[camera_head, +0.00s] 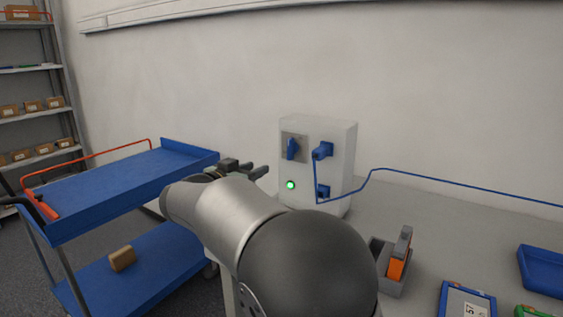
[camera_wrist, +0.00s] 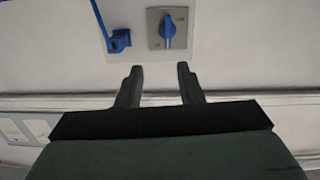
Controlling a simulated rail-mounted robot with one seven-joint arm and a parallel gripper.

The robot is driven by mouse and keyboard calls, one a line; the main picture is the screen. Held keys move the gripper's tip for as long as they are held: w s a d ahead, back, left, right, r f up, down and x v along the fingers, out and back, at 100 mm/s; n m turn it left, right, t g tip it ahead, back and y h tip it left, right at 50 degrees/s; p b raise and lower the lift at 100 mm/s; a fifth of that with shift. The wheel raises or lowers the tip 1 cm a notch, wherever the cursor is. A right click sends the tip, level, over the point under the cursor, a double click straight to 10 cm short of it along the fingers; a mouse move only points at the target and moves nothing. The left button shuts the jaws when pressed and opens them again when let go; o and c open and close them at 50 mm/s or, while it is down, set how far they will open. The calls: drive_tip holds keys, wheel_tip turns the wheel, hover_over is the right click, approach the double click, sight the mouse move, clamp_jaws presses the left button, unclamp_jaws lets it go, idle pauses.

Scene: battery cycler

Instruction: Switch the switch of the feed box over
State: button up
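The feed box (camera_head: 341,146) is a light grey box standing on the bench against the wall. Its front has a blue rotary switch (camera_head: 291,149) on a grey square plate, and a lit green lamp (camera_head: 290,185). The switch handle points roughly vertical; it also shows in the wrist view (camera_wrist: 168,29), beyond the fingertips. My gripper (camera_head: 262,171) is in front of the box, left of the lamp and below the switch in the head view. In the wrist view its two fingers (camera_wrist: 159,72) are apart with nothing between them. They do not appear to touch the switch.
A blue plug (camera_head: 322,151) sits right of the switch, with a blue cable (camera_head: 440,177) running right. A grey holder with an orange item (camera_head: 397,267) stands on the bench. A blue cart (camera_head: 120,184) is at the left. A blue tray (camera_head: 541,269) lies at the right.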

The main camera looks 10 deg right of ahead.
drive_tip(key=p, duration=0.4)
approach(288, 145)
drive_tip(key=shift+t, duration=0.4)
drive_tip(key=x, duration=0.8)
drive_tip(key=shift+w+d+f, duration=0.1)
drive_tip(key=shift+d+f, duration=0.15)
drive_tip(key=shift+d, duration=0.1)
clamp_jaws()
